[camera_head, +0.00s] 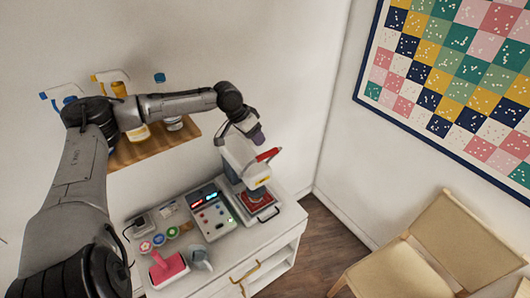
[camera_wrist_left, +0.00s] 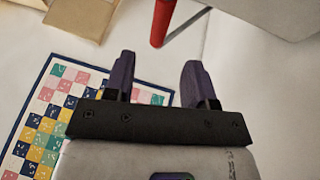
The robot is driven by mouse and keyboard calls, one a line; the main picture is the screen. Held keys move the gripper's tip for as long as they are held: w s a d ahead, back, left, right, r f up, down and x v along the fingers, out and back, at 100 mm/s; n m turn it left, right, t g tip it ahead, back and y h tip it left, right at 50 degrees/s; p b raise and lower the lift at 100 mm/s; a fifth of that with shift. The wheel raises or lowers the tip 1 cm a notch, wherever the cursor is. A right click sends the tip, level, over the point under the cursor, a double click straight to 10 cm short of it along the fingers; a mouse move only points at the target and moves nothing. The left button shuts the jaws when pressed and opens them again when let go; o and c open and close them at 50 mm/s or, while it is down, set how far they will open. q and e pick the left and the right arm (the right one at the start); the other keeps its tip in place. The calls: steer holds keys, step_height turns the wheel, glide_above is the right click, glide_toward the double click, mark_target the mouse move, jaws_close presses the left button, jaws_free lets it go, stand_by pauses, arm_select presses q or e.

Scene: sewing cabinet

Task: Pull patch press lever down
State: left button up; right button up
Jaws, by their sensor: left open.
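The patch press (camera_head: 240,160) is a white machine standing at the right end of the white cabinet top. Its lever ends in a red grip (camera_head: 268,155) that sticks out to the right from the press head. A red pad (camera_head: 258,205) lies below the head. My left gripper (camera_head: 258,136) is above the press, close to the red grip but not around it. In the left wrist view the purple fingers (camera_wrist_left: 156,72) are spread with nothing between them. The red grip (camera_wrist_left: 162,22) shows beyond the fingertips there. My right gripper is not in view.
A control box (camera_head: 212,215) with lit displays stands left of the press. Round patches, a pink item (camera_head: 168,268) and a grey item lie further left. A wooden shelf (camera_head: 150,150) with spray bottles hangs behind my arm. A wooden chair (camera_head: 430,250) stands at the right.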

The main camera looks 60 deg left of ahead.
mark_target(265, 153)
arm_select(q)
steer(key=p+x, duration=0.1)
steer(key=x, duration=0.5)
steer(key=shift+w+f, duration=0.15)
steer(key=shift+p+x, duration=0.3)
steer(key=shift+x, duration=0.8)
steer(key=shift+c, duration=0.2)
steer(key=c, duration=0.3)
jaws_close()
